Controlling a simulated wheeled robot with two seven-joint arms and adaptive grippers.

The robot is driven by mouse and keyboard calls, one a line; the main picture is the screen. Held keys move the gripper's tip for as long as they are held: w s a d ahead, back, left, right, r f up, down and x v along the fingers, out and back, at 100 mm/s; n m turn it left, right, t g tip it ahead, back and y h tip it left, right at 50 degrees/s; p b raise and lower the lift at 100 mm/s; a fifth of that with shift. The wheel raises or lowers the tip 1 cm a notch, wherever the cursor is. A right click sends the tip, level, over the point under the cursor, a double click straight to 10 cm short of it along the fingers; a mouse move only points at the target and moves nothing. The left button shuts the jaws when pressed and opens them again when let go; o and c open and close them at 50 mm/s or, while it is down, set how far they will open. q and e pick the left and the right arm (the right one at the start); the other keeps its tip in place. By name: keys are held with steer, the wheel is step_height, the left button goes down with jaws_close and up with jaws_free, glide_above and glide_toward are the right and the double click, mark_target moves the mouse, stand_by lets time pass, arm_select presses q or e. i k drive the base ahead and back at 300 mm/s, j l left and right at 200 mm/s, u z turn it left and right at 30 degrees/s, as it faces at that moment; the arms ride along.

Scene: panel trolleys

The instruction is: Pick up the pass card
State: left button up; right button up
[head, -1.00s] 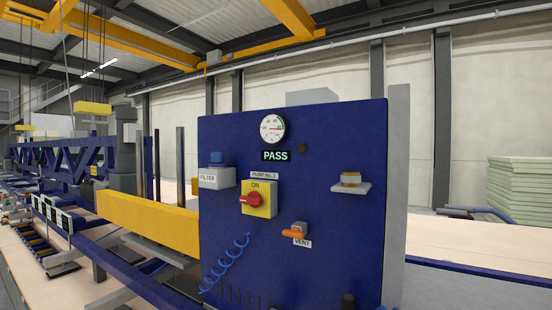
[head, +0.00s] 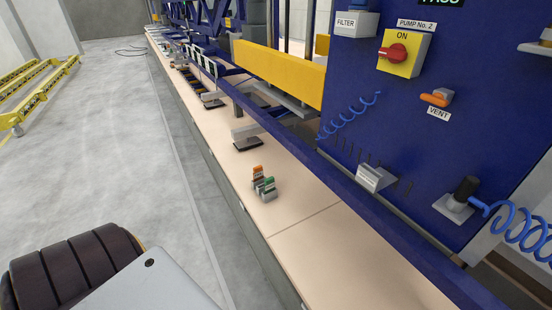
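Two small grey stands or clips, one with an orange top (head: 257,171) and one with a green top (head: 268,184), sit side by side on the pale bench (head: 300,215). They may hold cards, but they are too small to tell, and I cannot make out which is the pass card. The blue panel (head: 400,150) stands behind the bench at the right. The lower part of a PASS sign (head: 441,2) shows at its top edge. Neither of my grippers is in view.
The panel carries a yellow pump switch (head: 415,62), an orange vent lever (head: 436,99) and a grey bracket (head: 374,178). A blue rail (head: 355,205) runs along the bench. Grey floor (head: 120,150) lies open at the left, with yellow rails (head: 38,88) beyond.

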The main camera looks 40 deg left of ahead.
mark_target(269, 186)
steer(key=k+u, duration=0.1)
steer(key=u, duration=0.3)
steer(key=k+l+u, duration=0.1)
steer(key=u, duration=0.35)
steer(key=k+u, duration=0.15)
steer(key=u, duration=0.25)
